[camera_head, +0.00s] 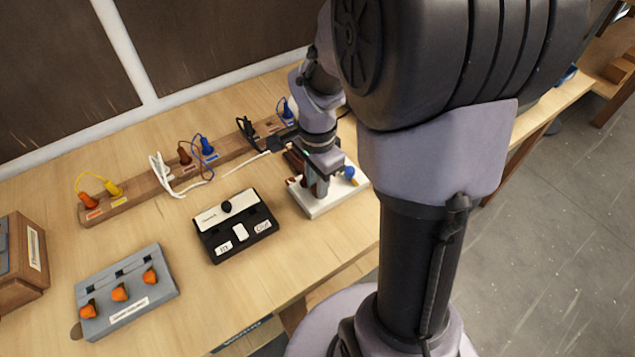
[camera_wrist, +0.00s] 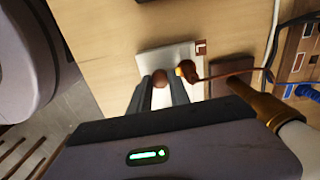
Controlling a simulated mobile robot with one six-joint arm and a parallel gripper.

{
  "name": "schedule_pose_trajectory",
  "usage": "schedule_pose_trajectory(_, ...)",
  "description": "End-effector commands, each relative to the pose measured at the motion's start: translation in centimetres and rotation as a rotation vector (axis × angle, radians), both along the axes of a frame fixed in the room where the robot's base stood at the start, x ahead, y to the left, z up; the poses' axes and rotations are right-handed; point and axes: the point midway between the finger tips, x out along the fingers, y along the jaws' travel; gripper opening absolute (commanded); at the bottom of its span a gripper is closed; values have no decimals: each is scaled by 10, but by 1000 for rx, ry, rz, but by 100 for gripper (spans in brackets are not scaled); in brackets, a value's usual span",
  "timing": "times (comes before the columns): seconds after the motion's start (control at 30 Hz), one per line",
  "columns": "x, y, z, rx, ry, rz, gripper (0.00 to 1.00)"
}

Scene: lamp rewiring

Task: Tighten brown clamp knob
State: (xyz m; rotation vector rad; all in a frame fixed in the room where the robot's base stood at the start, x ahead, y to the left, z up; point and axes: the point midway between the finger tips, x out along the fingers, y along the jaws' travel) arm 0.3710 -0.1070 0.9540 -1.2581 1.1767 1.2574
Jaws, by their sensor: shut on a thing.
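The brown clamp knob (camera_wrist: 159,77) shows as a round brown end between my gripper's two fingers in the wrist view. My gripper (camera_wrist: 161,86) is shut on it. The knob sits over the white clamp base (camera_wrist: 160,56), which also shows in the head view (camera_head: 342,203). In the head view my gripper (camera_head: 318,188) points down over the base and hides most of the brown knob. A blue knob (camera_head: 349,173) shows beside it.
A wooden rail (camera_head: 150,195) with coloured plugs and wires runs along the back of the table. A black box (camera_head: 235,226) and a grey box (camera_head: 128,290) with orange knobs stand left of the clamp. Bare tabletop lies between them.

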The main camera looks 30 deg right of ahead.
Motion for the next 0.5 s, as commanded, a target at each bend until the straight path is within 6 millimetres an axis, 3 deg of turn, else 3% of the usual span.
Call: schedule_pose_trajectory(0.5,-1,1,-1,2,3,-50,0)
